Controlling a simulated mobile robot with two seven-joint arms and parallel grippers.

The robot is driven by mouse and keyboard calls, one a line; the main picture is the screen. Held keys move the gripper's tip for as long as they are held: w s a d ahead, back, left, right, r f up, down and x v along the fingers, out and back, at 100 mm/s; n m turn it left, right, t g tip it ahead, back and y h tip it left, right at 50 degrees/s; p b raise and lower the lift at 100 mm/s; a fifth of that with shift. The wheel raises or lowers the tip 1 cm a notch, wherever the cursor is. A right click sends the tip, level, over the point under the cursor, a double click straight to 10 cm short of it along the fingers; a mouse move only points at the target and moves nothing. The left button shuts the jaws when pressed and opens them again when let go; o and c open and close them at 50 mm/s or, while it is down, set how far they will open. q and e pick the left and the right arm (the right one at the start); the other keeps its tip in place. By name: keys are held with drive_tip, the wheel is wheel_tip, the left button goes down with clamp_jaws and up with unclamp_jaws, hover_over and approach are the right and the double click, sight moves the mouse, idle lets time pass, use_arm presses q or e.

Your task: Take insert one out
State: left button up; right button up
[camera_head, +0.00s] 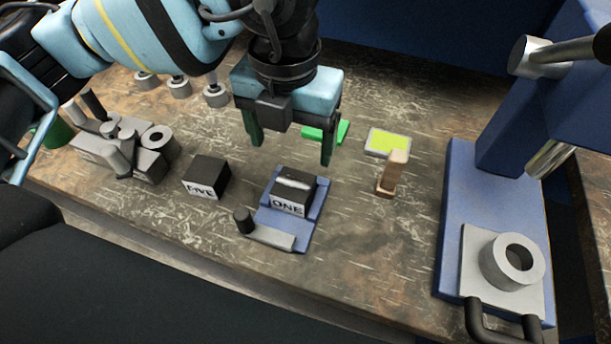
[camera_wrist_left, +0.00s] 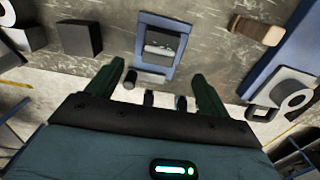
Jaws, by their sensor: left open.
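Insert one (camera_head: 292,191) is a dark block with a white label reading "ONE". It sits in a blue holder (camera_head: 301,236) that has a grey bar and a dark knob at its front. My left gripper (camera_head: 290,150) is open and empty, with green fingers pointing down, above and behind the insert. In the left wrist view, the insert (camera_wrist_left: 161,45) lies within the blue frame (camera_wrist_left: 172,20), beyond the open fingers (camera_wrist_left: 155,85). My right gripper is not in view.
A dark block labelled "FIVE" (camera_head: 207,177) stands left of the holder. A wooden piece (camera_head: 392,175) and a yellow-green pad (camera_head: 388,142) are to the right. A blue microscope-like stand (camera_head: 455,220) is at far right. Grey metal parts (camera_head: 150,165) crowd the left.

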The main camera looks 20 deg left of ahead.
sight(294, 184)
use_arm(q)
drive_tip(key=shift+w+f, duration=0.5)
drive_tip(key=shift+f, duration=0.3)
drive_tip(key=shift+s, duration=0.2)
drive_tip(key=shift+f, duration=1.2)
drive_tip(key=shift+s+f, duration=0.15)
drive_tip(key=shift+f, duration=1.15)
drive_tip(key=shift+s+f, duration=0.15)
drive_tip(key=shift+f, duration=1.15)
clamp_jaws()
drive_tip(key=shift+r, duration=0.15)
